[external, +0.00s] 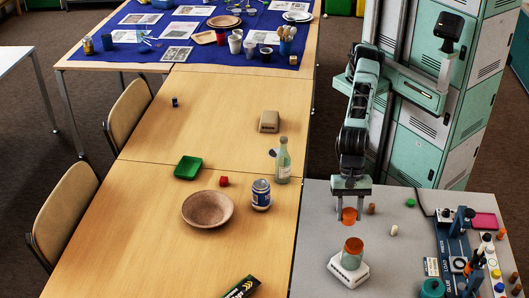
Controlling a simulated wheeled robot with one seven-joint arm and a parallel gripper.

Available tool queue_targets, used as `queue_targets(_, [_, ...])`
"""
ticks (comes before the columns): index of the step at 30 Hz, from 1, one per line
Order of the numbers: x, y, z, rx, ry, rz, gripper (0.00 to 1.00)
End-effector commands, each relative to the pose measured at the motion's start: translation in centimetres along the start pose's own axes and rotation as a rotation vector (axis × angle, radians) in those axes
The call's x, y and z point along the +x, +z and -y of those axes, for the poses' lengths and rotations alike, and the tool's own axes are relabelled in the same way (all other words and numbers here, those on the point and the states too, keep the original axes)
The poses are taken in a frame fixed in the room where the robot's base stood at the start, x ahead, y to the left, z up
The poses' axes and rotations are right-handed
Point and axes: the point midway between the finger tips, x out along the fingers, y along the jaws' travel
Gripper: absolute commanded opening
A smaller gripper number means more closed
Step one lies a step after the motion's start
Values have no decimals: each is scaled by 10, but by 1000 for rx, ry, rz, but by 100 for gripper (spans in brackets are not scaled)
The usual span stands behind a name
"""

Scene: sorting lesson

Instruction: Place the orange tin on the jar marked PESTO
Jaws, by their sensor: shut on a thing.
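My gripper (350,207) points straight down over the grey table and is shut on the orange tin (349,217), a small short cylinder. Below it and slightly nearer the camera, a glass jar (351,261) with an orange-brown top stands upright on a white base (347,271). A gap shows between the held tin and the jar's top. No marking on the jar can be read at this size.
On the grey table (315,215), small brown (371,208), white (393,230) and green (410,202) pieces lie right of the gripper. A blue panel (455,245) with several knobs and bottles fills the right side. A can (261,194) and bottle (283,163) stand left on the wooden table.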

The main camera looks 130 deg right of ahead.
Motion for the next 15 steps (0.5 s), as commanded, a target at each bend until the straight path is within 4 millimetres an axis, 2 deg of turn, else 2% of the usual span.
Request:
queue_targets(1, [-1,5,-12,-10,2,2,17])
queue_targets(3, [-3,9,-23,-15,5,0,17])
queue_targets(6, [0,10,-30,-19,7,-1,17])
queue_targets(15, [45,-8,-32,-19,8,-3,17])
